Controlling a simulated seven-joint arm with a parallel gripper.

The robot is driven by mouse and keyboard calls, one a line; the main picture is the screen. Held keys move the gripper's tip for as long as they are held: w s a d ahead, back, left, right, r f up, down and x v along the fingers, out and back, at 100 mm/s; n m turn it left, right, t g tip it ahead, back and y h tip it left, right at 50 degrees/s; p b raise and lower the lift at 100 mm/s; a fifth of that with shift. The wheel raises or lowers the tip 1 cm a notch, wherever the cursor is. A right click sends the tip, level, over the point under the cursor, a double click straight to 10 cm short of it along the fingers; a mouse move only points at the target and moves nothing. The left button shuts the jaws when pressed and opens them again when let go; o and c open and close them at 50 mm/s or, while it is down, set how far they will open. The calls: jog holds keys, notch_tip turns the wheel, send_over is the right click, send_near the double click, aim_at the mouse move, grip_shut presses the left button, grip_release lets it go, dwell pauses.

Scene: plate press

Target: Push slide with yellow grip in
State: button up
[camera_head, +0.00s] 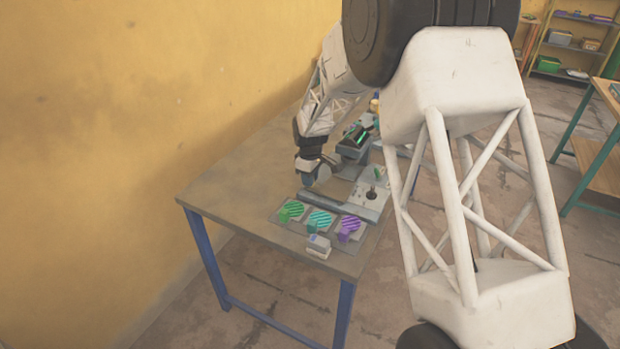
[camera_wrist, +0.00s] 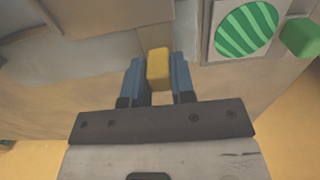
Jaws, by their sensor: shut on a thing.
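The yellow grip (camera_wrist: 158,66) of the slide shows in the wrist view between the two blue fingers of my gripper (camera_wrist: 159,82). My gripper is shut on it. The slide's flat bar (camera_wrist: 154,38) runs up from the grip toward the machine body. In the head view my gripper (camera_head: 309,180) is at the left end of the press (camera_head: 330,205), low over the table. The yellow grip is hidden there by my gripper.
A plate with striped green (camera_head: 291,210), teal (camera_head: 320,218) and purple (camera_head: 350,226) discs lies at the table's front. A small white box (camera_head: 318,246) stands before it. A panel with a black knob (camera_head: 371,195) is right of my gripper. The table's left part (camera_head: 235,190) is bare.

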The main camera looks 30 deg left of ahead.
jog(key=shift+w, duration=0.1)
grip_shut()
jog(key=w, duration=0.7)
jog(key=shift+w, duration=0.25)
jog(key=o, duration=0.9)
grip_release()
jog(key=shift+r, duration=0.1)
notch_tip(320, 180, up, 8)
jog(key=shift+c, duration=0.5)
